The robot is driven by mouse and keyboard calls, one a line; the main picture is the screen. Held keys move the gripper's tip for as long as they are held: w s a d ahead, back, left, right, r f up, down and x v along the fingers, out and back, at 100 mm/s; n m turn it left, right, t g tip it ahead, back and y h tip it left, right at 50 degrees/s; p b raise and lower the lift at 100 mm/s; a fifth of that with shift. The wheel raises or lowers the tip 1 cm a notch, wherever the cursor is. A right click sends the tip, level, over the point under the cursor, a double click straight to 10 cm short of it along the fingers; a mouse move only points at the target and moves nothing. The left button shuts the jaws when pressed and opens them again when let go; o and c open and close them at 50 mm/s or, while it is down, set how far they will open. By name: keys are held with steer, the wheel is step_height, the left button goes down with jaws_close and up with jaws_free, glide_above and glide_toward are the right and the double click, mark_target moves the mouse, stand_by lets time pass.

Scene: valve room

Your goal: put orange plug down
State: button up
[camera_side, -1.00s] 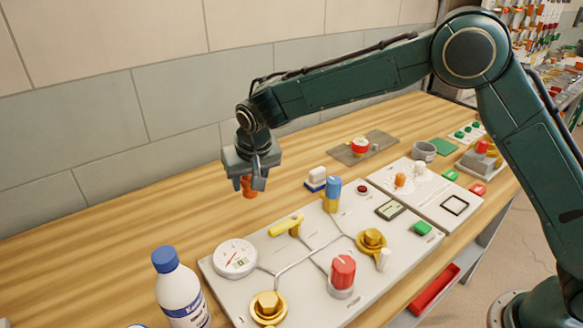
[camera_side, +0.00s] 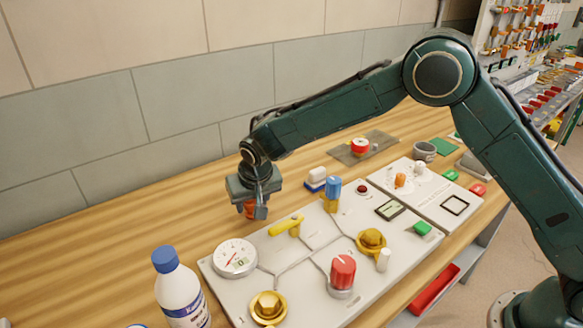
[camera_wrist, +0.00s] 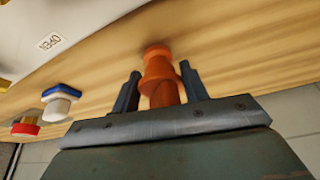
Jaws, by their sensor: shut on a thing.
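The orange plug (camera_side: 249,209) is between the fingers of my gripper (camera_side: 254,212), over the bare wood behind the valve board. In the wrist view the orange plug (camera_wrist: 159,75) sits between the two dark fingers of my gripper (camera_wrist: 160,85), with its far end towards the wooden table. My gripper is shut on it. In the side view the fingers partly hide the plug, and I cannot tell whether its lower end touches the table.
The wooden table (camera_side: 120,247) is clear around the plug. The valve board (camera_side: 318,270), with a gauge (camera_side: 234,257) and yellow lever (camera_side: 286,225), lies in front. A white bottle (camera_side: 181,290) stands front left.

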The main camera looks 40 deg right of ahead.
steer(key=shift+f, duration=0.1)
steer(key=o, duration=1)
steer(key=v, duration=1.2)
steer(key=shift+w, duration=0.1)
steer(key=shift+r, duration=0.25)
